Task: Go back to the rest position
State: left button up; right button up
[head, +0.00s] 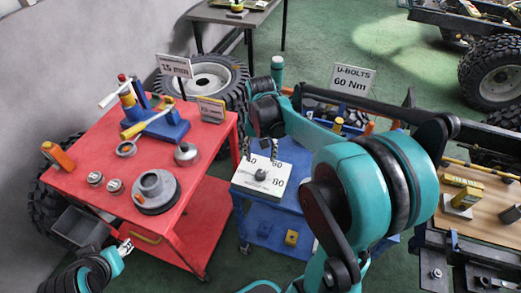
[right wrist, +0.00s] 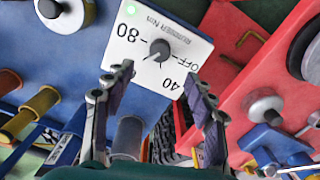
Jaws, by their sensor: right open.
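My right gripper (head: 260,148) is open and empty, just above the back edge of the white dial box (head: 248,186) on the blue cart. In the right wrist view its two fingers (right wrist: 150,82) stand apart, with the dial box (right wrist: 190,58) beyond them. The box's dark knob (right wrist: 160,50) shows between and beyond the fingers, clear of them. A green light glows at a corner of the box. My left gripper (head: 124,248) is low at the bottom left, near the red cart's front edge; its jaw opening is too small to read.
The red cart (head: 205,150) carries a blue fixture, a round grey hub and several small parts. The blue cart (head: 295,155) stands beside it, with a "U-BOLTS 60 Nm" sign (head: 340,80) behind. A wooden-topped bench (head: 480,220) is at the right. Green floor (head: 330,30) is open at the back.

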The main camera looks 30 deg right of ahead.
jog(key=shift+r, duration=0.9)
jog(key=s+a+r+n+t, duration=0.1)
jog(key=s+a+n+t, duration=0.6)
jog(key=s+a, duration=0.3)
jog(key=shift+s+a+r, duration=0.3)
jog(key=shift+s+r, duration=0.05)
jog(key=shift+s, duration=0.2)
